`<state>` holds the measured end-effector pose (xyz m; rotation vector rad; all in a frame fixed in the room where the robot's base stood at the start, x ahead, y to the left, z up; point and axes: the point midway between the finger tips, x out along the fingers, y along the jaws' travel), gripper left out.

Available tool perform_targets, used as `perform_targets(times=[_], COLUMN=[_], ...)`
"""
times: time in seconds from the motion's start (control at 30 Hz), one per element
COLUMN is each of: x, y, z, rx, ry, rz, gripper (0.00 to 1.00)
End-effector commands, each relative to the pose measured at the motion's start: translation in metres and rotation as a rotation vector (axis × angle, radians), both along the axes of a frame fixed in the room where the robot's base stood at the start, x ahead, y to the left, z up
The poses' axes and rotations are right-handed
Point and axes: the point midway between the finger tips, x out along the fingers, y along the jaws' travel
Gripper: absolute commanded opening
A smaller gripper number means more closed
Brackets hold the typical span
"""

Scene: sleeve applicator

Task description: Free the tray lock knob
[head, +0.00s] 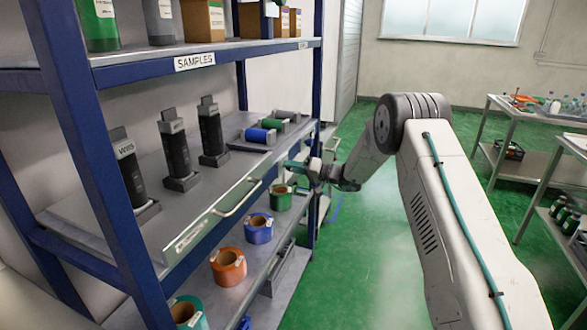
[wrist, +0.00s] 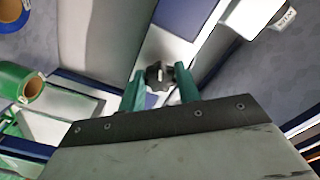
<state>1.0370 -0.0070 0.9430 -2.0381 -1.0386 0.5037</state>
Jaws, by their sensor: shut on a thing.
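The tray lock knob (wrist: 159,76) is a small dark lobed knob with a pale bar across its face. It shows in the wrist view between the two teal fingers of my gripper (wrist: 160,70), which is shut on it. In the head view my gripper (head: 292,164) is at the right front end of the middle shelf, and the knob cannot be made out there. The tray (head: 205,215) on that shelf has a pale front edge with bar handles. On it stand several dark upright applicators (head: 210,135).
A blue shelf post (head: 317,100) stands close to my gripper. Below the tray, the lower shelf holds an orange roll (head: 228,266), a blue roll (head: 259,228) and a green roll (head: 281,197). Green floor lies open to the right, before metal tables (head: 510,110).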

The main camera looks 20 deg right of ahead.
Motion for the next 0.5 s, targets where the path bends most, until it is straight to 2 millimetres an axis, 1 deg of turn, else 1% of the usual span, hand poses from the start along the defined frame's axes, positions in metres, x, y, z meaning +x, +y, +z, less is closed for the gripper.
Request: perform_targets(times=[0.03, 0.5], x=[-0.001, -0.0008], y=[-0.0015, -0.002], z=[-0.0026, -0.0037], rx=[-0.025, -0.288], ry=[-0.03, -0.39], rz=[-0.001, 0.0], gripper=[0.1, 0.1])
